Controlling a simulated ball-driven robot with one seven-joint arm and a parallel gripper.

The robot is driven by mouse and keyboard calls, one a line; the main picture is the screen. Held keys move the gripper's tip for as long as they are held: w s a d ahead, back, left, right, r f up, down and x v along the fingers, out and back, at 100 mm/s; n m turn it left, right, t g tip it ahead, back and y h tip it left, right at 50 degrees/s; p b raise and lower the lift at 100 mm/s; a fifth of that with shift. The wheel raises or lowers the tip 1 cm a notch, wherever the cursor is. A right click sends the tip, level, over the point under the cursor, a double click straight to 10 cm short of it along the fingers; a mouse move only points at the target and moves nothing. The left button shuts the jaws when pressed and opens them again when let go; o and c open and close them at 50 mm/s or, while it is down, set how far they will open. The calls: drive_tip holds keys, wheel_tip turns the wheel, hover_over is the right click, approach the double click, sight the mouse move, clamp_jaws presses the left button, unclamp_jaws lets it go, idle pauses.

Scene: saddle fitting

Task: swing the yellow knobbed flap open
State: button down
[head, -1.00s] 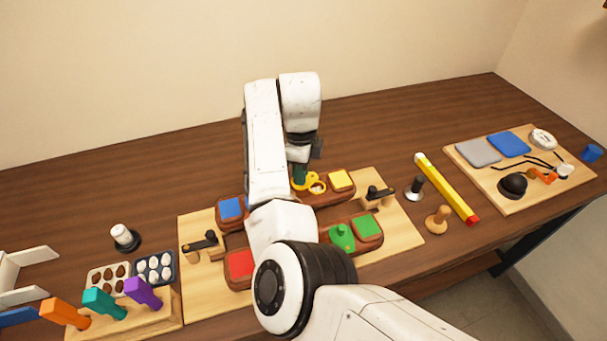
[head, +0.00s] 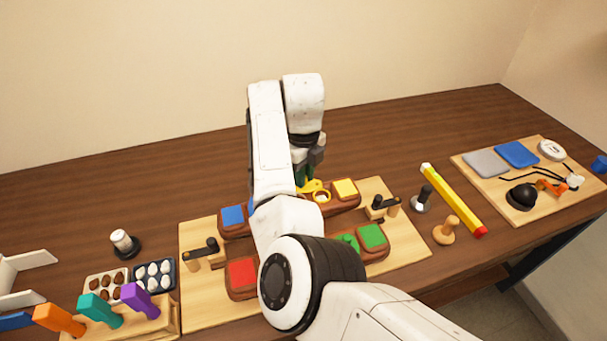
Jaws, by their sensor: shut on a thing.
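The yellow knobbed flap (head: 314,187) lies at the back of the wooden board, beside the yellow square (head: 345,188). A yellow ring shows at its front. My gripper (head: 304,179) reaches down onto the flap from above and is shut on it, apparently at the knob. The knob itself is hidden by the fingers, and my arm covers the area left of it. I cannot tell the flap's exact angle.
The board (head: 195,285) also carries blue (head: 233,215), red (head: 242,272) and green (head: 372,236) squares. A green knobbed piece (head: 347,242) is partly behind my arm. Dark-handled latches stand at left (head: 203,249) and right (head: 383,205). Behind the board the table is clear.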

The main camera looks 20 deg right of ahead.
drive_tip(key=c, duration=1)
unclamp_jaws()
drive_tip(key=shift+c, duration=0.2)
wheel_tip(320, 180, up, 11)
drive_tip(key=b, duration=0.1)
